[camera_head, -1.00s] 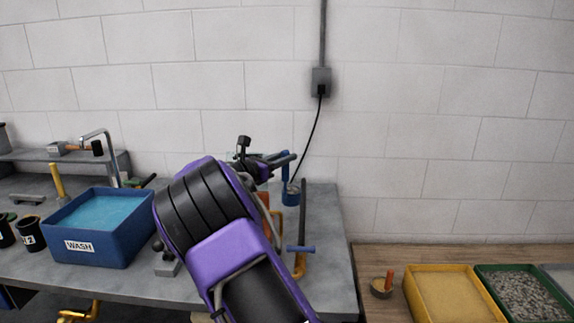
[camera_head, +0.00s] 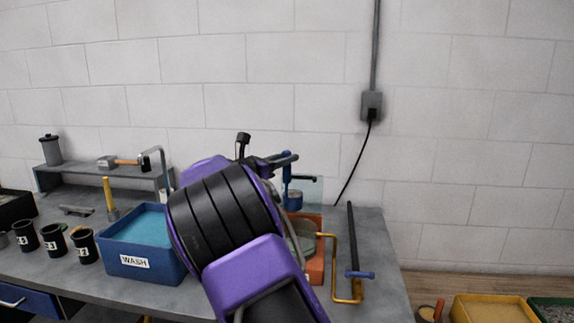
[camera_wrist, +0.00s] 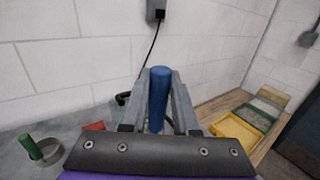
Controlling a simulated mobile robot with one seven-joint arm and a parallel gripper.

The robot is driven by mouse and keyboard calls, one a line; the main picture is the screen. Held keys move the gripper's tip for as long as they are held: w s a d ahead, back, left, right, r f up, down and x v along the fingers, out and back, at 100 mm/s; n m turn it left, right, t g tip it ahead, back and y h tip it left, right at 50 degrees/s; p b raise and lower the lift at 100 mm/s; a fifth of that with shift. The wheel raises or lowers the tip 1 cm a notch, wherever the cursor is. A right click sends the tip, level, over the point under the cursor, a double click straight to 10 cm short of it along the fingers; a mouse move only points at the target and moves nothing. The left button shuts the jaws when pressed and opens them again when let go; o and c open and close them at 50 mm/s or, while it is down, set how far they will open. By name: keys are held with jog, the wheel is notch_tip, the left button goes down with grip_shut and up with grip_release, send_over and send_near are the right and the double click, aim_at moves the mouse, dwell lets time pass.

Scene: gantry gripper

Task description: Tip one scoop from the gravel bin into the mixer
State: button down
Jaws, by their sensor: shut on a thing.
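My gripper (camera_head: 284,160) is at the end of my purple and black arm, above the grey bench. It is shut on a blue-handled scoop (camera_head: 287,182), whose blue cup hangs below the jaws. In the wrist view the scoop's blue handle (camera_wrist: 159,100) stands between the two grey fingers of my gripper (camera_wrist: 160,82). The gravel bin (camera_head: 554,302), green-rimmed, is cut off at the lower right corner; it also shows in the wrist view (camera_wrist: 258,109), to the right. I cannot pick out the mixer in these views. Whether the scoop holds anything cannot be seen.
A yellow bin (camera_head: 490,302) and an orange-handled scoop (camera_head: 437,308) are on the wooden table at right. The bench (camera_head: 383,290) carries an orange box (camera_head: 315,268), a yellow frame (camera_head: 334,275), a blue wash tub (camera_head: 170,268) and several black cups (camera_head: 54,240).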

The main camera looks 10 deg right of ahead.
jog(key=s+d+f+m+y, duration=0.1)
jog(key=s+d+f+m, duration=0.2)
jog(key=f+m, duration=0.1)
jog(key=shift+d+f+m+g+b, duration=0.2)
jog(key=shift+f+m+g+b, duration=0.1)
jog(key=shift+f, duration=0.1)
dwell(0.6)
jog(key=s+d+m+b, duration=0.1)
jog(key=b, duration=0.2)
jog(key=d+f+m+y+b, duration=0.1)
jog(key=b, duration=0.2)
jog(key=shift+s+d+f, duration=0.15)
jog(key=shift+s+f, duration=0.15)
jog(key=shift+s, duration=0.1)
dwell(0.7)
